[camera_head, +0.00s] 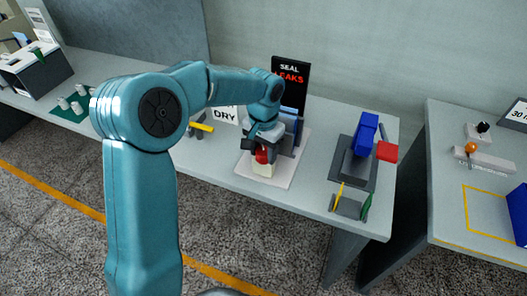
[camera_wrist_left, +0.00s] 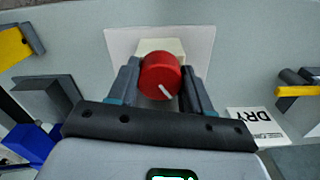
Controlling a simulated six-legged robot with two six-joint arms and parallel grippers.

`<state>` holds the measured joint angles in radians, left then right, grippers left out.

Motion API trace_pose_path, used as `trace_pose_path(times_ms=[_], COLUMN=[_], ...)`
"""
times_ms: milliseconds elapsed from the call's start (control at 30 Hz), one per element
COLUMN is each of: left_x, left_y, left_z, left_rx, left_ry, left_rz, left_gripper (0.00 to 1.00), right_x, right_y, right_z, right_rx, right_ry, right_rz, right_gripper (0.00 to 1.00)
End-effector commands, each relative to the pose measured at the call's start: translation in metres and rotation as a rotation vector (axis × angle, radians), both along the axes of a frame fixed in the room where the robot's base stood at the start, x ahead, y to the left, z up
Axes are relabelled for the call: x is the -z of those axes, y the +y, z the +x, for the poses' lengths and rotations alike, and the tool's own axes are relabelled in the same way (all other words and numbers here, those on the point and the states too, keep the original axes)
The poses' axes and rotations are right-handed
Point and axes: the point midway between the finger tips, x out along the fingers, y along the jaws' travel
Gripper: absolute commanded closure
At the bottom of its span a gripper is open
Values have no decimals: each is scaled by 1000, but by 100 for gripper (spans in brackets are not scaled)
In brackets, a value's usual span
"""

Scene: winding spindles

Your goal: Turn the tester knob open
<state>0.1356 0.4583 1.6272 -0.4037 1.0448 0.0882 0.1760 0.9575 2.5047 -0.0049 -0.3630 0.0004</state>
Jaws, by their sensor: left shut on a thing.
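The tester's red knob (camera_wrist_left: 160,76) sits on a cream block (camera_wrist_left: 160,45) over a pale plate (camera_wrist_left: 118,40). A white line on the knob points down and slightly right in the wrist view. My left gripper (camera_wrist_left: 161,68) is shut on the knob, one finger on each side. In the head view the knob (camera_head: 262,157) shows just below the gripper, above the cream block (camera_head: 263,170). A black sign (camera_head: 291,75) reading "SEAL LEAKS" stands behind the tester. My right gripper does not show.
A "DRY" card (camera_head: 225,114) and a yellow-topped piece (camera_head: 202,127) lie left of the tester. A blue device (camera_head: 366,135) with a red block (camera_head: 387,151) stands to the right. A gap separates this table from the right-hand table (camera_head: 450,205).

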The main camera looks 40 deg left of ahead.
Motion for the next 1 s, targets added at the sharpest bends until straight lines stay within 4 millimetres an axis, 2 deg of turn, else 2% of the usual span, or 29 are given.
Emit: trace_pose_path(times_ms=[1000], left_x=[-2], left_y=[-1], left_z=[2], left_rx=[-965], left_ry=[-8], left_rz=[-1], left_gripper=[81], right_x=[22], right_y=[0], right_z=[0], right_rx=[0], right_ry=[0], right_rz=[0], right_gripper=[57])
